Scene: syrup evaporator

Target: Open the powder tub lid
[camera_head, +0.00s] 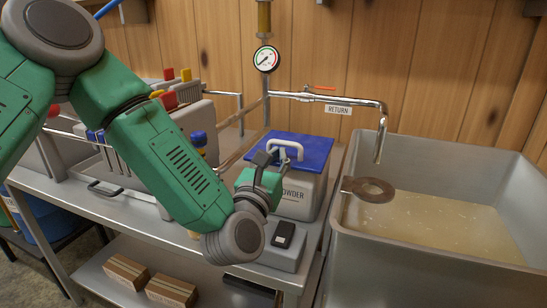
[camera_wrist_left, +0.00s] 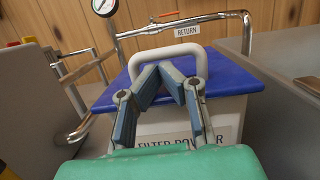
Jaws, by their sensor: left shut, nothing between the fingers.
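The powder tub (camera_head: 313,192) is a pale grey box with a POWDER label, standing on the metal bench. Its blue lid (camera_head: 318,150) lies flat on top, with a white arched handle (camera_head: 291,143). My left gripper (camera_head: 272,156) is at the front left of the handle, shut and empty. In the left wrist view the fingertips (camera_wrist_left: 172,76) meet just in front of and below the handle bar (camera_wrist_left: 160,53), over the front of the lid (camera_wrist_left: 238,80). I cannot tell whether they touch it. The fingers hide part of the label. My right gripper is not in view.
A large steel basin (camera_head: 345,235) of pale liquid stands at right, with a RETURN pipe (camera_head: 345,102) and a round strainer-like disc (camera_head: 368,190) above it. A gauge (camera_head: 267,58) is on the wall behind. A grey box with a black switch (camera_head: 284,236) sits before the tub.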

